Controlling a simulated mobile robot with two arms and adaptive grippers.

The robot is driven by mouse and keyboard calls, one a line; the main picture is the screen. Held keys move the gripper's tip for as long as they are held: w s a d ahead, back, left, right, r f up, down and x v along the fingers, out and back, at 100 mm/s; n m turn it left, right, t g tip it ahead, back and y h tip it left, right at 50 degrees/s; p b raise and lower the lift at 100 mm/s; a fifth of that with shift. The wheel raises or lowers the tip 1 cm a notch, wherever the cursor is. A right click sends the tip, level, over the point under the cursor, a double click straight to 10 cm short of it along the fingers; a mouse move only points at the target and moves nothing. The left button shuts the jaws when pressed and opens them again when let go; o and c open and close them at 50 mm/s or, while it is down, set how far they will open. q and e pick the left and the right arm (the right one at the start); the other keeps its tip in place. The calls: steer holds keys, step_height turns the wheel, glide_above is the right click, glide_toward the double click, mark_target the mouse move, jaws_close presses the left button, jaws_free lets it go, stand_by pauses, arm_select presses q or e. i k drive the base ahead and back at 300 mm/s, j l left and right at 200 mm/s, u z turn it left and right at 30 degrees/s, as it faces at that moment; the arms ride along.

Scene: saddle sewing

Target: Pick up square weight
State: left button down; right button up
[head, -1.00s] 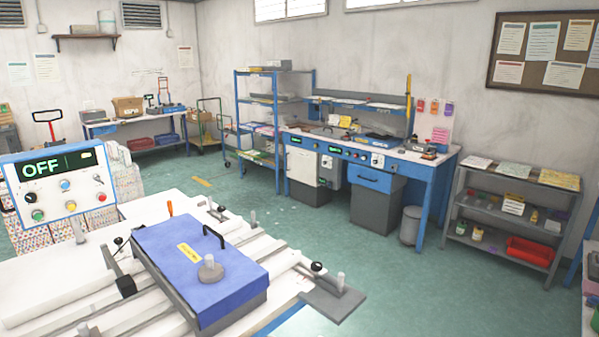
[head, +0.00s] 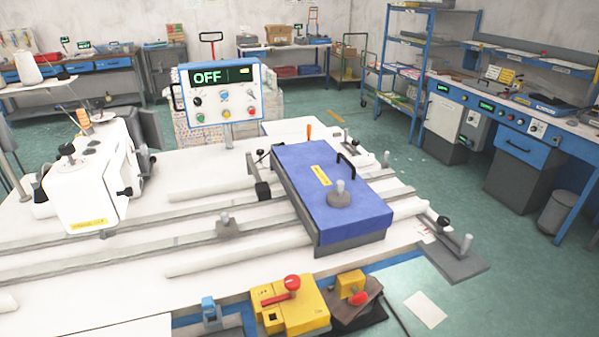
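No object is plainly marked as the square weight. A flat grey plate (head: 462,268) with an upright metal post sits at the right corner of the white table. A round grey weight-like piece (head: 340,197) with a knob stands on top of a blue box-shaped cover (head: 318,172). The cover has a black handle and a yellow label. A small grey block (head: 229,230) with a knob sits on the rails left of the cover. Neither of my grippers shows in the head view.
The white table (head: 150,280) fills the foreground, with a white sewing machine (head: 85,185) at left. A control panel (head: 222,92) reading OFF stands behind. Yellow devices (head: 290,304) with red knobs sit at the front edge. Green floor (head: 470,205) is open to the right.

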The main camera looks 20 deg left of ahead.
mark_target(226, 226)
steer(key=u, duration=1.3)
steer(key=k+l+z, duration=0.15)
steer(key=l, duration=0.4)
steer(key=k+l+z, duration=0.2)
steer(key=l, duration=0.35)
steer(key=i+j, duration=0.05)
steer(key=i, duration=0.05)
